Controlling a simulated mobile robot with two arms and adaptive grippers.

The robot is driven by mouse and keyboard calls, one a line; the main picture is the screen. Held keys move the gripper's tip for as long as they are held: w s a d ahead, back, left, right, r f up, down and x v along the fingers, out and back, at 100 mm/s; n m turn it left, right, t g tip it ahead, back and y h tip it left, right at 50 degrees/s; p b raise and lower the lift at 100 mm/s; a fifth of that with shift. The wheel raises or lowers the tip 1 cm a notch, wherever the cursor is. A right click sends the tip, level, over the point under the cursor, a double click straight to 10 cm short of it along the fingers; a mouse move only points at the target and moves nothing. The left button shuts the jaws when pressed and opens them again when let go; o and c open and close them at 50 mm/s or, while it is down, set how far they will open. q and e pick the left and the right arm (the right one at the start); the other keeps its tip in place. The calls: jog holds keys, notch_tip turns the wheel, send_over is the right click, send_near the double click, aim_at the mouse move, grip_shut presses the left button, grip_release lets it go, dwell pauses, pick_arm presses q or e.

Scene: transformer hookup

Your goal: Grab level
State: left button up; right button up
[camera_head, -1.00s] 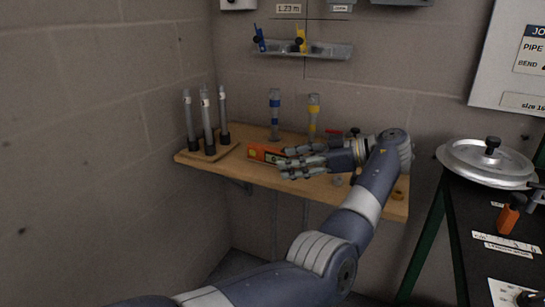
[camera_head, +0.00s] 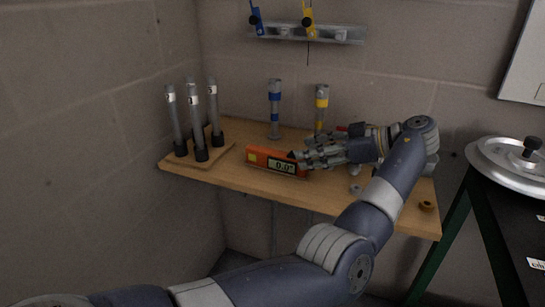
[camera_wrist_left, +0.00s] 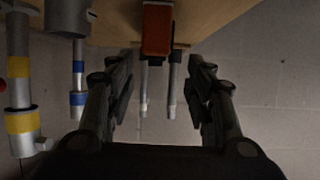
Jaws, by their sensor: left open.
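The level is an orange box with a display reading 0.0° (camera_head: 262,157), lying on the wooden shelf (camera_head: 250,184). In the left wrist view the orange level (camera_wrist_left: 157,30) shows end-on, at the top middle, beyond and between the finger tips. My left gripper (camera_head: 305,159) is at the right end of the level, with its fingers pointing left. In the left wrist view the fingers (camera_wrist_left: 159,85) stand wide apart with nothing between them. In the head view the fingers overlap the level's right end; I cannot tell whether they touch it. My right gripper is not in view.
Several grey pipes (camera_head: 194,122) stand in a holder at the shelf's left end. A blue-banded pipe (camera_head: 274,110) and a yellow-banded pipe (camera_head: 321,108) stand behind the level. A small brown ring (camera_head: 427,205) lies at the right end. A dark bench with a silver lid (camera_head: 508,165) stands right.

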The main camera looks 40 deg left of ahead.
aim_at(290, 152)
pick_arm(q)
jog(key=x, duration=0.4)
jog(key=shift+s+a+f, duration=0.15)
jog(key=shift+a, duration=0.05)
jog(key=shift+x, duration=0.9)
jog(key=x, duration=0.4)
jog(key=shift+w+a+f+b, duration=0.1)
jog(key=shift+w+a+b, duration=0.1)
jog(key=shift+w+b, duration=0.15)
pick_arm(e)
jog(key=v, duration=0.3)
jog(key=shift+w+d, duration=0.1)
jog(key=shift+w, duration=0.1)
pick_arm(q)
jog(key=shift+c, duration=0.3)
grip_shut()
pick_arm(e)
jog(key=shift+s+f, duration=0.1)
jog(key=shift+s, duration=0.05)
